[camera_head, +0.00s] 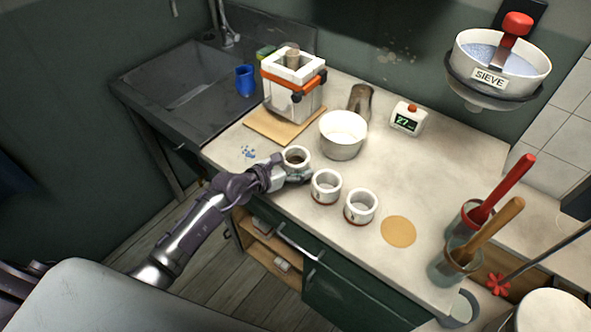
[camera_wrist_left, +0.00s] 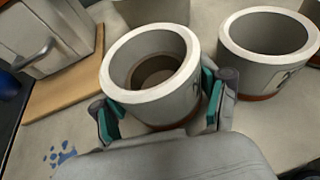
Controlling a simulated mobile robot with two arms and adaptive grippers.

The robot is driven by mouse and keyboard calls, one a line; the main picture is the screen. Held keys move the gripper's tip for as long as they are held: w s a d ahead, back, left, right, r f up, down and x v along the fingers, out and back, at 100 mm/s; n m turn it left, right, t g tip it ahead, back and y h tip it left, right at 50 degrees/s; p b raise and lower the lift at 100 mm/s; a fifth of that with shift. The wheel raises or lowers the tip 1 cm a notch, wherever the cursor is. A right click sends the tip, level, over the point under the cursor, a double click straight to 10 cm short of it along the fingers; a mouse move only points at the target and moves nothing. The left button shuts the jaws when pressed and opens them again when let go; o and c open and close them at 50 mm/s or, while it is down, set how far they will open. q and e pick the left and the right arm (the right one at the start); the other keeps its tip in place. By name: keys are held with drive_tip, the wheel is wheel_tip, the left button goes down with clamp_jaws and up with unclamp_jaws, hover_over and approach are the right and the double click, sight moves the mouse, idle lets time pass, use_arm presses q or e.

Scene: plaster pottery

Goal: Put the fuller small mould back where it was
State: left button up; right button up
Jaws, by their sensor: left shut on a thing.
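My left gripper (camera_head: 284,174) is shut on a small white round mould (camera_head: 296,155), one finger on each side of its wall. The held mould is upright; in the left wrist view (camera_wrist_left: 192,72) its inside shows a brownish ring low down. I cannot tell whether it touches the counter. A second small mould (camera_head: 326,184) with a reddish base stands just to its right; it also shows in the left wrist view (camera_wrist_left: 284,76). A third small mould (camera_head: 361,208) stands further right. Their fill levels are unclear. My right gripper is not in view.
A tan disc (camera_head: 398,231) lies right of the third mould. Blue specks (camera_head: 249,152) mark the counter left of the held mould. Behind stand a white bowl (camera_head: 342,143), a strapped block mould (camera_head: 290,99) on a board, and a scale (camera_head: 406,119). Jars with tools (camera_head: 449,268) stand right.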

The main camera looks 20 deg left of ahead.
use_arm(q)
drive_tip(key=shift+a+f, duration=0.1)
drive_tip(key=shift+f, duration=0.85)
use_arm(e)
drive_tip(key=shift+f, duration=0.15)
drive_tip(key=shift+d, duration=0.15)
use_arm(q)
drive_tip(key=shift+f, duration=0.15)
drive_tip(key=o, duration=1.5)
drive_tip(key=shift+c, duration=0.2)
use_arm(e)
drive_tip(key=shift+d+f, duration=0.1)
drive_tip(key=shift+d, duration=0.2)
